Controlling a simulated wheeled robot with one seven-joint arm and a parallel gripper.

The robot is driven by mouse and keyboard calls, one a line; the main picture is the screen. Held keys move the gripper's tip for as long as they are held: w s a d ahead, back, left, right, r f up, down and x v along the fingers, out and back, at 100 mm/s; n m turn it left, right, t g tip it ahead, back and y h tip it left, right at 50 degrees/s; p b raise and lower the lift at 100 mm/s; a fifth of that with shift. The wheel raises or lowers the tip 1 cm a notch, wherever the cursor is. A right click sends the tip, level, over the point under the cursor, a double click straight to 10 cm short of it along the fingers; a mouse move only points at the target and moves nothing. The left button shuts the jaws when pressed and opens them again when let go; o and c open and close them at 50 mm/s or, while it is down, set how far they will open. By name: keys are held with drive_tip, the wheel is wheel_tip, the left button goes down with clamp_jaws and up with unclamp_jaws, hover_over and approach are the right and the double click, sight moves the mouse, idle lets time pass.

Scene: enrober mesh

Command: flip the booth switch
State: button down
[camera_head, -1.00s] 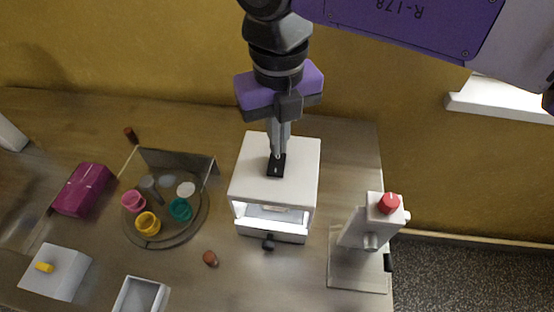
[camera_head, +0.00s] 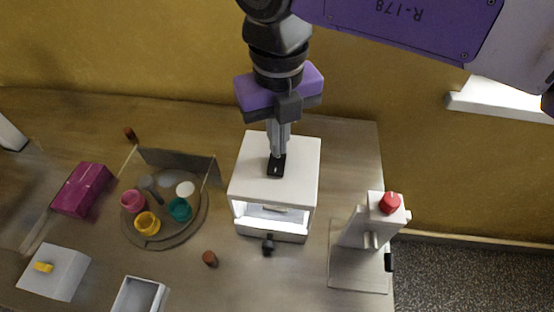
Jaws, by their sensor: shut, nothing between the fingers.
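The booth (camera_head: 301,160) is a white box with a lit opening in its front, standing on the counter. Its small black switch (camera_head: 276,171) lies on the top face. My gripper (camera_head: 278,154) points straight down over the booth, its fingers together, with the tips at the switch. The fingertips look to be at or just above the far part of the switch; I cannot tell if they touch it. The arm covers part of the booth's back edge.
A dark knob (camera_head: 267,246) sticks out below the booth's opening. To the right stands a grey-white device with a red knob (camera_head: 389,203). To the left is a round tray (camera_head: 187,233) with several coloured cups, a magenta box (camera_head: 80,190) and a white box with a yellow lever (camera_head: 68,275).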

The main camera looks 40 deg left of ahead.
drive_tip(key=shift+f+b, duration=0.45)
drive_tip(key=shift+f, duration=0.35)
drive_tip(key=shift+r, duration=0.15)
drive_tip(key=shift+r+p, duration=2)
drive_tip(key=shift+r, duration=1.45)
drive_tip(key=shift+a, duration=0.1)
